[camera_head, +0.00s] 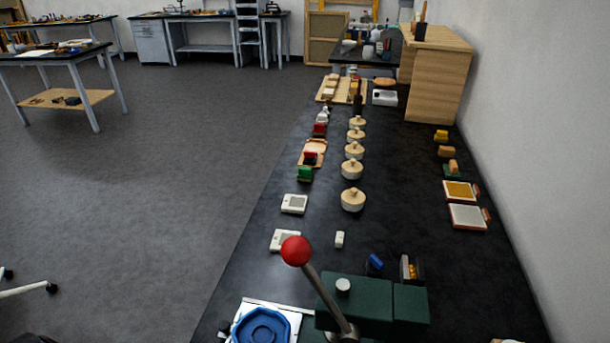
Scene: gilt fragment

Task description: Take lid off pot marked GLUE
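Several small round pots with pale wooden lids and knobs stand in a row along the black bench. The nearest pot (353,202) is at mid-picture, with another pot (352,171) just behind it. Further back are a third pot (354,152) and more, up to the far pot (357,123). Every pot in the row appears to have its lid on. No marking can be read at this size, so I cannot tell which pot says GLUE. Neither of my grippers is in view.
A dark green machine (355,303) with a red-knobbed lever (296,251) stands at the bench's near end, beside a blue dish (262,327). White devices (294,204) lie left of the pots. Framed pads (468,216) lie right. Open floor (170,190) is left.

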